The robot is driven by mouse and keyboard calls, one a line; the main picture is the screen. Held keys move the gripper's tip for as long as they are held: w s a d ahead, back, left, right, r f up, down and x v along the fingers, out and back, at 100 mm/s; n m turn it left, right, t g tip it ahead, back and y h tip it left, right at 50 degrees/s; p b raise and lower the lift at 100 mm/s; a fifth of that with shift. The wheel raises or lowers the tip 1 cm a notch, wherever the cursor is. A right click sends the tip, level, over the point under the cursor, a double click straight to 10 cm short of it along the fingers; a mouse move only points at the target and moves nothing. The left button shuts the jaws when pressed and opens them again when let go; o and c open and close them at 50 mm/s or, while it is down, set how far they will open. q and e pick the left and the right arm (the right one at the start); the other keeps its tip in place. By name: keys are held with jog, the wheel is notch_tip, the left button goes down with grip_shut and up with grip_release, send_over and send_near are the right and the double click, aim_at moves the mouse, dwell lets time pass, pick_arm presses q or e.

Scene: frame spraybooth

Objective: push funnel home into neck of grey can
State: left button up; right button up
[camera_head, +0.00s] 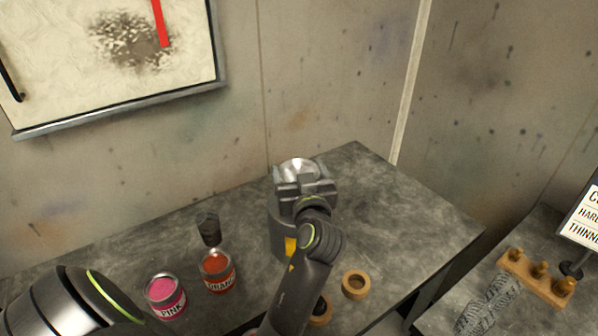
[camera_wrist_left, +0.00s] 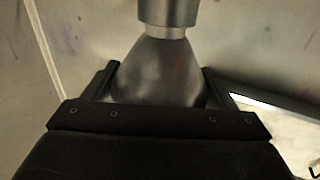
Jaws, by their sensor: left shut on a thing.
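A silvery metal funnel (camera_head: 297,168) stands with its wide mouth up above the dark grey can (camera_head: 279,236). My left gripper (camera_head: 300,181) is shut on the funnel's cone. In the left wrist view, its fingers lie on both sides of the cone (camera_wrist_left: 158,72). There the cone narrows to a short pale stem, which meets a wider metal cylinder (camera_wrist_left: 168,12) that looks like the can's neck. A thin band of stem shows between cone and cylinder. How deep the stem sits is hidden. My gripper and arm hide much of the can in the head view.
Open pink (camera_head: 165,294) and orange (camera_head: 217,269) paint cans and a dark cup (camera_head: 208,227) stand left of the grey can. A wooden ring (camera_head: 355,284) lies to the right. The bench's back right (camera_head: 400,215) is clear. Walls stand behind.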

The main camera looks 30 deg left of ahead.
pick_arm(q)
jog(key=shift+f+b, duration=0.4)
jog(key=shift+f, duration=0.05)
jog(key=o, duration=1)
jog(key=shift+c, duration=0.2)
